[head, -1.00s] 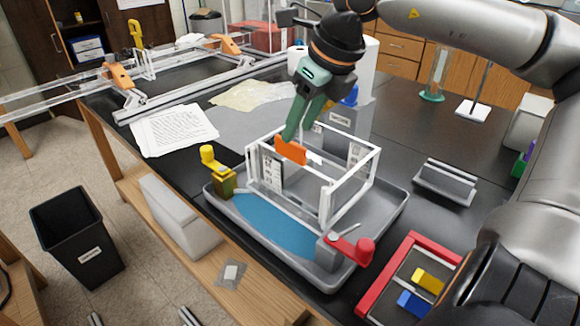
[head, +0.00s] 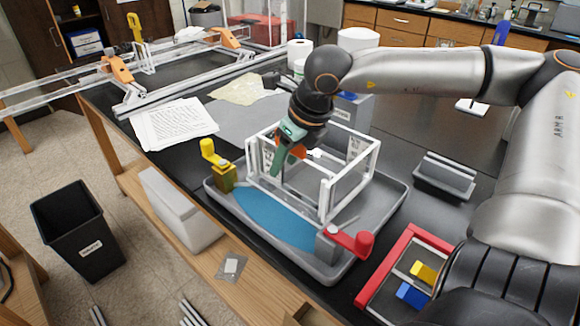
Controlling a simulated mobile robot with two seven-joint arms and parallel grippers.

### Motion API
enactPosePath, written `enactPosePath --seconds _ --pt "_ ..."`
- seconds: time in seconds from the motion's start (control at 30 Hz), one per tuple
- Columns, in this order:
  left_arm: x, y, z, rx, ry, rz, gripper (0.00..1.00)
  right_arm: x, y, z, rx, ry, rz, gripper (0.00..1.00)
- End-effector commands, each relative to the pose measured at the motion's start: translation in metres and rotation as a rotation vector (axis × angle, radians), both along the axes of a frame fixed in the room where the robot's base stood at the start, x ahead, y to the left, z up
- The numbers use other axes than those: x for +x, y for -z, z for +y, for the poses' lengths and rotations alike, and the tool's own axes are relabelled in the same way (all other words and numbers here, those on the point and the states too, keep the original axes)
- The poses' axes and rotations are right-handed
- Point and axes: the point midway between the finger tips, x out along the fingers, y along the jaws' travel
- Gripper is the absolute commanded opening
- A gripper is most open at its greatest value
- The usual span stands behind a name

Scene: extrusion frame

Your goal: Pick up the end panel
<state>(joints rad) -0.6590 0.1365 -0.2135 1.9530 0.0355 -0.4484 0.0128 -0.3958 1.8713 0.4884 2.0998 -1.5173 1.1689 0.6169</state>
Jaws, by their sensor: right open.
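A white extrusion frame (head: 325,198) stands upright in a grey tray (head: 389,214) on the black bench. It has clear sides and labelled plates. An orange piece (head: 300,150) shows at the frame's top, partly hidden by my right gripper. My right gripper (head: 276,170), with green fingers, points down at the frame's left part; it is open, and I see nothing held. I cannot tell for certain which piece is the end panel; a grey panel-like piece stands in a grey holder (head: 445,176) right of the tray. My left gripper is not in view.
A red-edged tray (head: 392,262) with yellow and blue blocks lies front right. Papers (head: 172,124) lie left. Bare bench lies around the grey holder.

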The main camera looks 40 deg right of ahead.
Motion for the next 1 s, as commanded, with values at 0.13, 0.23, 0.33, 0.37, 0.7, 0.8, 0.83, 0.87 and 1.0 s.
enactPosePath --seconds 0.13,0.23,0.33,0.37,0.7,0.8,0.83,0.87,1.0 --pt "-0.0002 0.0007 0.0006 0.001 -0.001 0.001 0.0 0.0011 0.0012 0.0001 0.0 0.0 -0.002 0.47" --pt "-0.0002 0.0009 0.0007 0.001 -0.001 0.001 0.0 0.001 0.001 0.0001 0.0 0.0 -0.002 0.47" --pt "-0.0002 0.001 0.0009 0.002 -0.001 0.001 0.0 0.001 0.0009 0.0001 0.0 0.0 -0.002 0.37" --pt "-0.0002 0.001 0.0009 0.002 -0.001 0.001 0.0 0.001 0.0009 0.0001 0.0 0.0 -0.002 0.34" --pt "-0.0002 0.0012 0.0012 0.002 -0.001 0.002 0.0 0.0009 0.0008 0.0 0.0 0.0 -0.001 0.0" --pt "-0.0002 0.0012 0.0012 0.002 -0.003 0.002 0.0 0.0009 0.0008 0.0 0.0 0.0 -0.001 0.0" --pt "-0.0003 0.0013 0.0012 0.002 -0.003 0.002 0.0 0.0009 0.0008 0.0 0.0 0.0 -0.001 0.0" --pt "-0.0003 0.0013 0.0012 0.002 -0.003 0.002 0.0 0.0009 0.0008 0.0 -0.001 0.0 -0.001 0.0" --pt "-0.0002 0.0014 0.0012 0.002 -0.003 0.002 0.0 0.0008 0.0007 0.0 0.0 0.001 -0.001 0.0"
